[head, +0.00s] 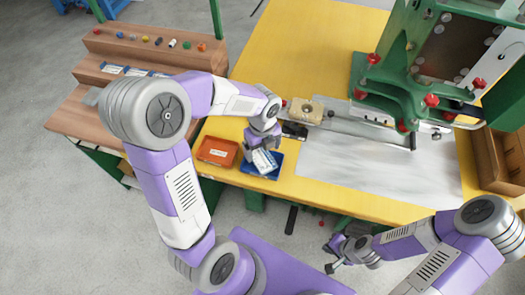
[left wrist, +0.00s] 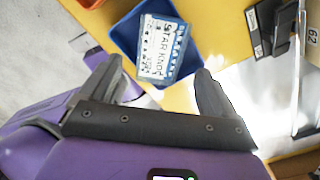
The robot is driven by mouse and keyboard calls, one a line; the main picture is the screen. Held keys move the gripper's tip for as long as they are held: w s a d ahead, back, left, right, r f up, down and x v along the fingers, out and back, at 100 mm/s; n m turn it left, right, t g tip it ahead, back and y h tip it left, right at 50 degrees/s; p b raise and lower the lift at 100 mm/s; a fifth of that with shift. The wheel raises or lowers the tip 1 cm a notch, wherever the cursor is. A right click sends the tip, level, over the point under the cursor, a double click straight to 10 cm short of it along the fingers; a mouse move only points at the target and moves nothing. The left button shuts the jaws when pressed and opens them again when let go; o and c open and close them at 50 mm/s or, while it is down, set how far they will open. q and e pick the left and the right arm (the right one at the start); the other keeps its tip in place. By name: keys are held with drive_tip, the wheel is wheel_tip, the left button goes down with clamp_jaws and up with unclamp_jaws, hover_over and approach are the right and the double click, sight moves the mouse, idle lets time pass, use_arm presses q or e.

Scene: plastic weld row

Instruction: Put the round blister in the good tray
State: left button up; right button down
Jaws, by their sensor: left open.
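A blister card (head: 264,161) printed "STAR KNOB" is at the small blue tray (head: 275,172) near the table's front edge. In the left wrist view the card (left wrist: 160,50) overlaps the blue tray (left wrist: 124,36), and its lower end reaches past the tray's edge; I cannot tell whether it rests on the rim or lies inside. My left gripper (head: 260,146) is just above the tray. In the left wrist view its fingers (left wrist: 158,68) are apart, one on each side of the card's lower end. My right gripper (head: 337,256) is off the table's front edge, its jaws unclear.
An orange tray (head: 217,151) with a label stands left of the blue one. A green press (head: 415,75) and a grey metal sheet (head: 370,168) are to the right. A wooden stepped rack (head: 140,60) with coloured knobs stands at the left.

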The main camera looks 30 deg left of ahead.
use_arm(q)
wheel_tip(320, 180, up, 8)
drive_tip(key=p, duration=0.2)
use_arm(e)
wheel_tip(320, 180, up, 3)
drive_tip(key=shift+f, duration=0.1)
use_arm(q)
drive_tip(key=shift+f, duration=0.1)
